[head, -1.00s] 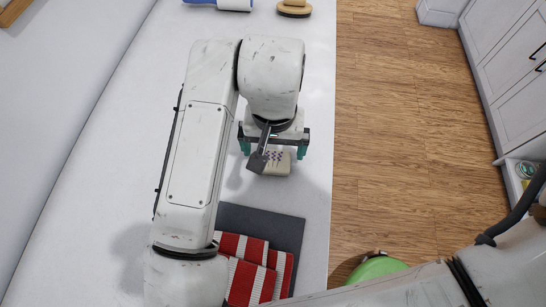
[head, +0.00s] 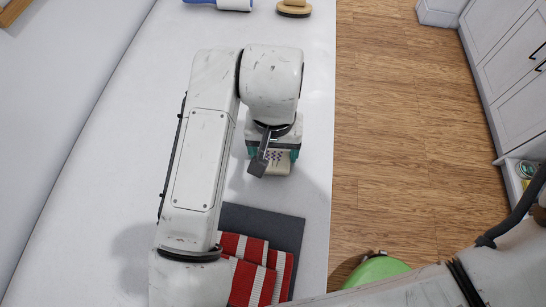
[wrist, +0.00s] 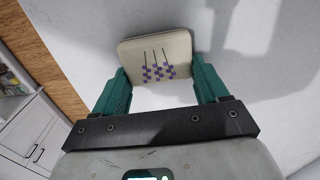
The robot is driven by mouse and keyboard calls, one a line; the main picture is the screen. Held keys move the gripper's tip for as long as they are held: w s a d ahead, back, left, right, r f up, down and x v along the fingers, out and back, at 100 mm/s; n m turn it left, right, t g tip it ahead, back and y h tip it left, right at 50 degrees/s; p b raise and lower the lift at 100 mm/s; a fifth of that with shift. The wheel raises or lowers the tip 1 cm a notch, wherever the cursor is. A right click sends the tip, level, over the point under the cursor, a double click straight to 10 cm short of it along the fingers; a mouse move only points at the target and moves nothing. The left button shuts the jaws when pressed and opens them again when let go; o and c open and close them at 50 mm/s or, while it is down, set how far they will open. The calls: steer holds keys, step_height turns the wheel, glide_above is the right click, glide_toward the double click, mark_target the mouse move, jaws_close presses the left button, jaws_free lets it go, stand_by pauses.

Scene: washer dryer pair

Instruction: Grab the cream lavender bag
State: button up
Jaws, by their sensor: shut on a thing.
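The cream lavender bag (head: 278,168) is a small cream pouch with purple lavender sprigs printed on it. It is at the white counter (head: 308,100), near its right edge. In the wrist view the bag (wrist: 157,54) sits between the two teal fingers of my gripper (wrist: 160,82), one finger at each side of it. My gripper (head: 273,154) is shut on the bag in the head view, where the arm's end hides part of it. I cannot tell whether the bag is touching the counter.
A dark grey mat (head: 290,229) with red-and-white striped cloth (head: 272,262) lies nearer on the counter. A lint roller (head: 233,4) and a wooden brush (head: 294,9) lie at the far end. A green round object (head: 376,270) is beside the counter, over the wood floor.

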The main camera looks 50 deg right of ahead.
steer(key=shift+r, duration=0.55)
steer(key=s+d+r+p, duration=0.1)
steer(key=s+r+p, duration=0.3)
steer(key=s+d+r+p, duration=0.2)
steer(key=s+r+p, duration=0.2)
steer(key=s+d+r+p, duration=0.2)
steer(key=s+r+p, duration=0.2)
steer(key=s, duration=0.1)
steer(key=shift+d, duration=0.1)
